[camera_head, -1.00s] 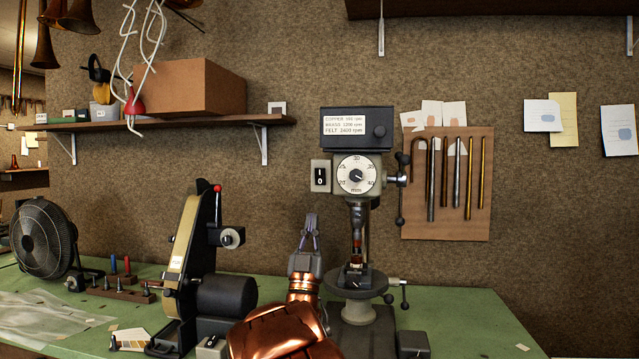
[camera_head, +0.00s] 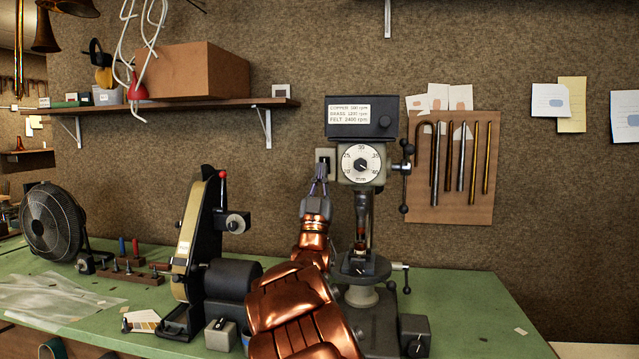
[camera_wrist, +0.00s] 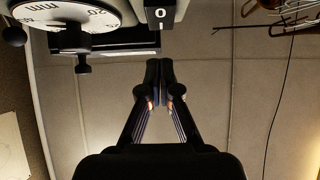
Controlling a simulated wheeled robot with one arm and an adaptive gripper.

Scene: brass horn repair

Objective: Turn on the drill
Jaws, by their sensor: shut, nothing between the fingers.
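The drill (camera_head: 361,165) is a dark drill press on the green bench, with a round white dial and a speed label on its head. Its black switch, with I and 0 marks, is on a pale plate (camera_head: 325,154) left of the dial. In the wrist view the switch (camera_wrist: 160,13) shows its 0 mark at the top edge, and the dial (camera_wrist: 75,14) appears upside down. My gripper (camera_head: 321,172) is shut and empty, pointing up in front of the switch's lower part. In the wrist view its fingertips (camera_wrist: 160,68) appear below the switch; contact cannot be told.
A belt sander (camera_head: 196,255) stands left of the drill, and a fan (camera_head: 53,222) at the far left. A lever with knobs (camera_head: 405,175) is on the drill's right side. A board with metal rods (camera_head: 462,205) hangs behind. The bench's right part (camera_head: 460,315) is mostly clear.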

